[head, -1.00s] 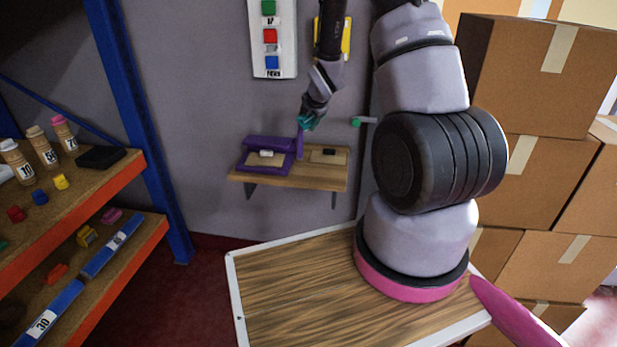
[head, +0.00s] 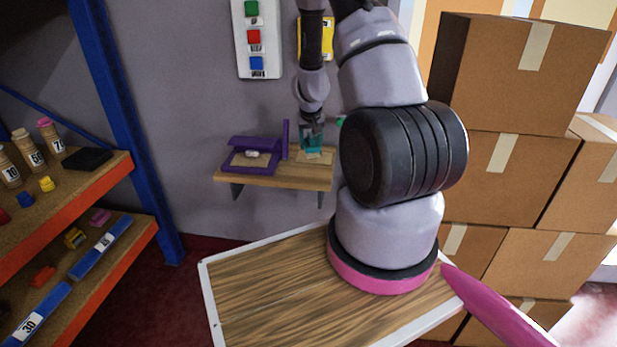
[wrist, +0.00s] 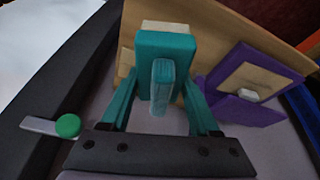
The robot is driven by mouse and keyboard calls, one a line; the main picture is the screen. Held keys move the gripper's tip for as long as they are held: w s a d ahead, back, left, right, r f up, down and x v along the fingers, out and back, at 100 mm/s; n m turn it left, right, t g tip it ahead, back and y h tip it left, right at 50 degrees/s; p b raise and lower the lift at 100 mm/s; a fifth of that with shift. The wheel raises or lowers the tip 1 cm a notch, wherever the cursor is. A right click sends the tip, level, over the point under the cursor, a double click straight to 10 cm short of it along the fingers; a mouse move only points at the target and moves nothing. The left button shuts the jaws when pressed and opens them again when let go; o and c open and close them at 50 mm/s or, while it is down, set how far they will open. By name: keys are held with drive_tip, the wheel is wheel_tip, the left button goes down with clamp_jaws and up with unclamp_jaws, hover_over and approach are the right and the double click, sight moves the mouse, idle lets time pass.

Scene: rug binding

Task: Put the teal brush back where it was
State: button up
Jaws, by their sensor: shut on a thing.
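The teal brush (wrist: 165,62) is a block with a raised, lighter teal grip, held between the two teal fingers of my gripper (wrist: 157,95). In the head view my gripper (head: 312,135) is low over the right part of a small wooden wall shelf (head: 270,180). A pale tan patch (head: 315,159) on the shelf lies below the brush, which covers part of it. I cannot tell whether the brush touches the shelf. A cream strip (wrist: 165,27) shows at the brush's far edge in the wrist view.
An open purple case (head: 240,165) with a small white item (head: 252,154) stands on the shelf's left part. A green-ended peg (wrist: 67,126) sticks out nearby. A rack (head: 100,175) is at the left, cardboard boxes (head: 490,180) at the right.

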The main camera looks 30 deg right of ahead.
sight(310, 172)
drive_tip(key=m, duration=0.2)
drive_tip(key=shift+s+a+r+m+h, duration=0.15)
drive_tip(key=shift+a+r+m+h, duration=0.15)
drive_tip(key=shift+a+m, duration=0.1)
drive_tip(key=shift+d+f, duration=0.1)
drive_tip(key=shift+f, duration=0.25)
wheel_tip(310, 172, down, 9)
drive_tip(key=shift+f, duration=0.1)
drive_tip(key=o, duration=1.4)
drive_tip(key=shift+o, duration=0.2)
